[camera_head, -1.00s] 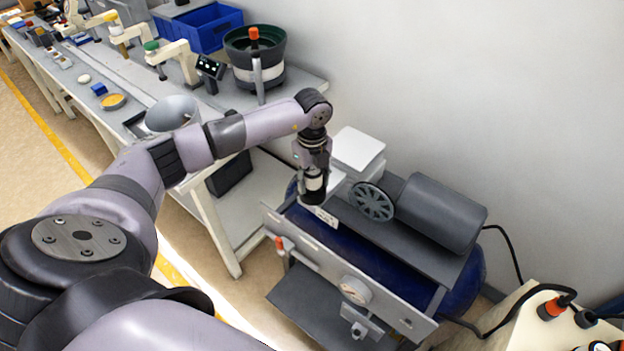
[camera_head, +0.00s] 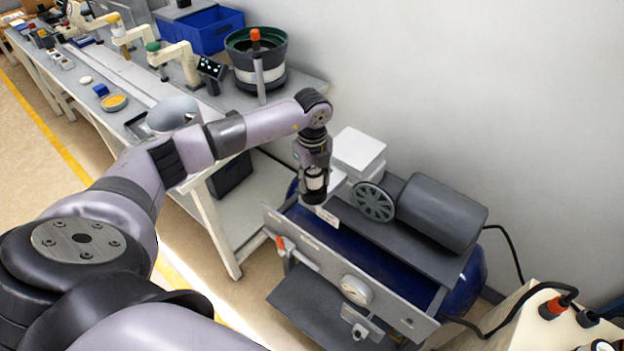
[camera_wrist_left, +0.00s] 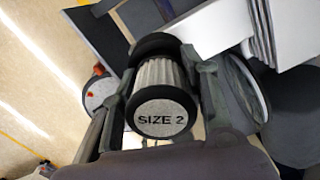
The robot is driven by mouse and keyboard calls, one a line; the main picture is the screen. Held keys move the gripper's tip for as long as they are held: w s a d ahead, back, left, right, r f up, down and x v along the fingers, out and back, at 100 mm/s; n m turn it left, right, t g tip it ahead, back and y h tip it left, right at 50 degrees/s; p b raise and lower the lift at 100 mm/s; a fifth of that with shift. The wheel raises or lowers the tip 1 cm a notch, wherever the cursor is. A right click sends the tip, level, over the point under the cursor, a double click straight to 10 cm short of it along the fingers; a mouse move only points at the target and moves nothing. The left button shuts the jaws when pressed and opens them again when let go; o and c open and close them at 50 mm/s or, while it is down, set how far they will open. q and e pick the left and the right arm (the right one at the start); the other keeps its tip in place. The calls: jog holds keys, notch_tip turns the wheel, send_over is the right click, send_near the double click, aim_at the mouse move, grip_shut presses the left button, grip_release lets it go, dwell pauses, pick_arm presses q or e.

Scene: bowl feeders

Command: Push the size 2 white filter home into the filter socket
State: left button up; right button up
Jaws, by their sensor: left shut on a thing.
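The filter's far end meets a dark round rim (camera_wrist_left: 155,43), seemingly the filter socket. I cannot tell how deep it sits. My right gripper is not in view.
The compressor has a dark motor (camera_head: 440,213), a spoked wheel (camera_head: 374,202), a blue tank (camera_head: 465,275) and a front panel with a gauge (camera_head: 356,289). White boxes (camera_head: 358,150) stand right behind the gripper. A bench with a bowl feeder (camera_head: 255,62) lies to the left.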

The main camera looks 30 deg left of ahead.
pick_arm(q)
jog(key=shift+s+d+f, duration=0.15)
jog(key=shift+s+f, duration=0.1)
jog(key=shift+f, duration=0.25)
jog(key=shift+s+d+f, duration=0.15)
jog(key=shift+s+f, duration=0.1)
jog(key=shift+f, duration=0.25)
jog(key=o, duration=1.3)
jog(key=shift+w+a+f+g, duration=0.1)
jog(key=shift+w+f+g, duration=0.2)
jog(key=shift+w, duration=0.15)
jog(key=shift+o, duration=0.2)
jog(key=shift+r, duration=0.1)
jog(key=shift+s+r, duration=0.1)
jog(key=o, duration=0.6)
jog(key=shift+a+r, duration=0.1)
jog(key=shift+a, duration=0.1)
jog(key=shift+r, duration=0.15)
jog(key=shift+w+r+p, duration=0.2)
jog(key=shift+r+p, duration=2.6)
jog(key=shift+r, duration=0.75)
jog(key=shift+r, duration=0.15)
